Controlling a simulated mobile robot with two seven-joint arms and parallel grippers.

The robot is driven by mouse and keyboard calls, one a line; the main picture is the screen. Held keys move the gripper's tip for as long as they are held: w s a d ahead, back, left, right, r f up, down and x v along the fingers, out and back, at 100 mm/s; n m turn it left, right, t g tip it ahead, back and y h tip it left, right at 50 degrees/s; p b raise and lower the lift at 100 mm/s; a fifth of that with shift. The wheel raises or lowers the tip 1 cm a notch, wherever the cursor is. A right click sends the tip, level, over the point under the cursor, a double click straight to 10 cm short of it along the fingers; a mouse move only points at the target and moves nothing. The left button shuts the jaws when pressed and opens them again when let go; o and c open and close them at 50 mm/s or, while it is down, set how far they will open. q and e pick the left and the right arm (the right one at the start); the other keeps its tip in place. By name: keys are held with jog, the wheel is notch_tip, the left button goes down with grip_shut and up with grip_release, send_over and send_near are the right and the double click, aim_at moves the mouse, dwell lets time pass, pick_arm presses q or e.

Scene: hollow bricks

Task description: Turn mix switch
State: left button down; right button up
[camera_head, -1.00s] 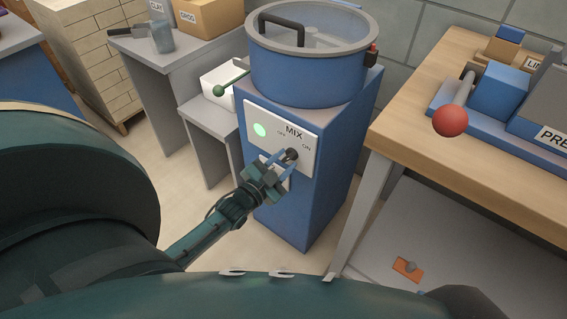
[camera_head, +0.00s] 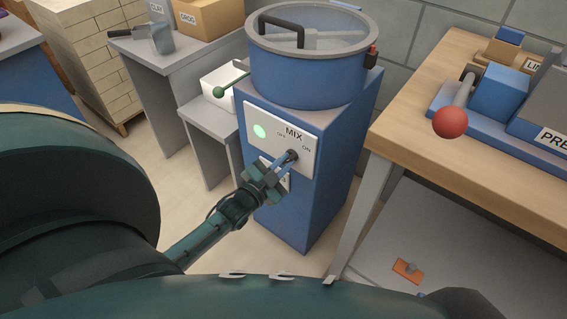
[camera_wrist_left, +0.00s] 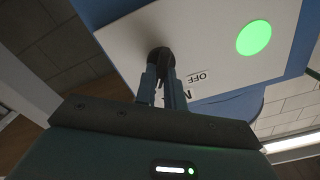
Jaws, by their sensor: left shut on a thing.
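The mix switch (camera_head: 292,155) is a small dark knob on the white MIX panel (camera_head: 270,140), between the OFF and ON labels and nearer ON. A round green light (camera_head: 260,131) glows on the panel. My left gripper (camera_head: 284,162) reaches the panel from below. Its fingers are shut on the knob. In the left wrist view the dark knob (camera_wrist_left: 160,58) sits at the tips of the fingers (camera_wrist_left: 162,75), with the OFF label and green light (camera_wrist_left: 253,38) to its right. The fingers hide part of the knob. My right gripper is not in view.
The blue mixer drum (camera_head: 308,75) stands on the blue cabinet (camera_head: 318,185). A wooden table (camera_head: 470,165) with a press and red ball handle (camera_head: 450,122) is at the right.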

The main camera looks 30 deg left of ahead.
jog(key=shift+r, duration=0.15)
pick_arm(q)
jog(key=shift+a+r+n+p, duration=0.1)
jog(key=shift+n+p, duration=0.45)
jog(key=shift+n, duration=0.45)
jog(key=shift+a+n+p, duration=0.15)
jog(key=shift+n+p, duration=0.3)
jog(key=shift+n, duration=2.5)
jog(key=shift+a+n+p, duration=0.15)
jog(key=shift+n+p, duration=0.25)
jog(key=shift+n, duration=2.55)
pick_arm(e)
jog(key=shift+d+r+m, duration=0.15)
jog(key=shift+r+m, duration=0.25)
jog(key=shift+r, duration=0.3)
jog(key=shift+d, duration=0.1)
pick_arm(q)
jog(key=c, duration=1.5)
grip_release()
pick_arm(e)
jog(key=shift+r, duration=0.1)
